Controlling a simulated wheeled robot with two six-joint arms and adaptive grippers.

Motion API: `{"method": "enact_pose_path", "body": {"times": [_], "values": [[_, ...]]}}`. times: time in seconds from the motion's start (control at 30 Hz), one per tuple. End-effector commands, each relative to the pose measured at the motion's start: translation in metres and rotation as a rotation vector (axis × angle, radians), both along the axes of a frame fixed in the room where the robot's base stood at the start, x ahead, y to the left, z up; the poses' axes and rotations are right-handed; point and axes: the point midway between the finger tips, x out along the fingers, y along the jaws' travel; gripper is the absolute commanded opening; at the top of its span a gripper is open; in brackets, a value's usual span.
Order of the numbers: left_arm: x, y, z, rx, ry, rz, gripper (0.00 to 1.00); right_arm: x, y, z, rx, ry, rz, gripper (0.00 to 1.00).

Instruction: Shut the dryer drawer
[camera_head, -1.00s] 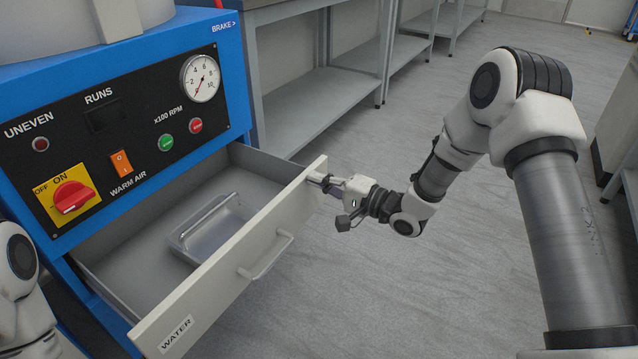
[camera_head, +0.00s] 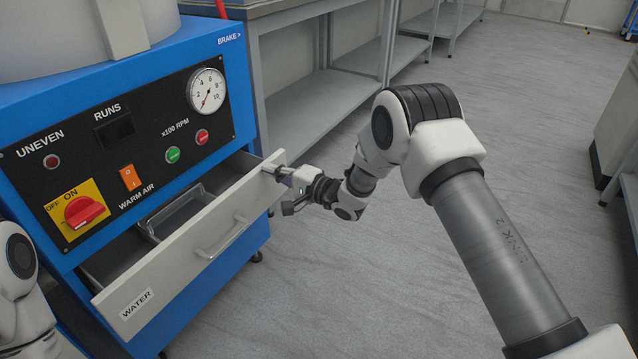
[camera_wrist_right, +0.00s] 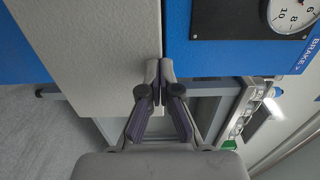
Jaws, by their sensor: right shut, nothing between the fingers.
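The dryer drawer (camera_head: 190,243) is partly open, its pale front standing out from the blue dryer (camera_head: 222,42). Its front carries a WATER label (camera_head: 136,303) and a bar handle (camera_head: 222,238). A clear tray (camera_head: 180,212) lies inside, partly hidden by the front. My right gripper (camera_head: 271,170) is shut with nothing in it, its fingertips at the upper right end of the drawer front. In the right wrist view the closed fingertips (camera_wrist_right: 160,68) are at the edge of the drawer front (camera_wrist_right: 85,55); contact is hard to tell. My left gripper is out of view; only part of that arm shows.
The dryer's panel has a red rotary switch (camera_head: 85,211), an orange warm air switch (camera_head: 130,177), buttons and a gauge (camera_head: 206,91). A grey metal shelf bench (camera_head: 318,105) stands behind, right of the dryer. Open floor (camera_head: 530,150) lies to the right.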

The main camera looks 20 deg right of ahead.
Motion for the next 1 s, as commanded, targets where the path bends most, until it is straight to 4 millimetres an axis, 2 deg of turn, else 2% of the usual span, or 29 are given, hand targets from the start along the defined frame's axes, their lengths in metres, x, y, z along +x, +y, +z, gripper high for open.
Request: {"method": "enact_pose_path", "body": {"times": [0.2, 0.4, 0.87, 1.0], "values": [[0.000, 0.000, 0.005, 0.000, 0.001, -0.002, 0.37, 0.024, 0.019, 0.000, -0.002, -0.001, 0.001, 0.00], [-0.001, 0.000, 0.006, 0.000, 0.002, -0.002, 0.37, 0.036, 0.027, -0.001, -0.001, 0.001, -0.001, 0.00], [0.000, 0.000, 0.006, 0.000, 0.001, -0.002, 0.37, 0.037, 0.029, 0.000, -0.001, 0.001, -0.001, 0.00], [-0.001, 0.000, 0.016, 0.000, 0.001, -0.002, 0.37, 0.034, 0.028, 0.003, 0.000, 0.004, -0.002, 0.00]]}}
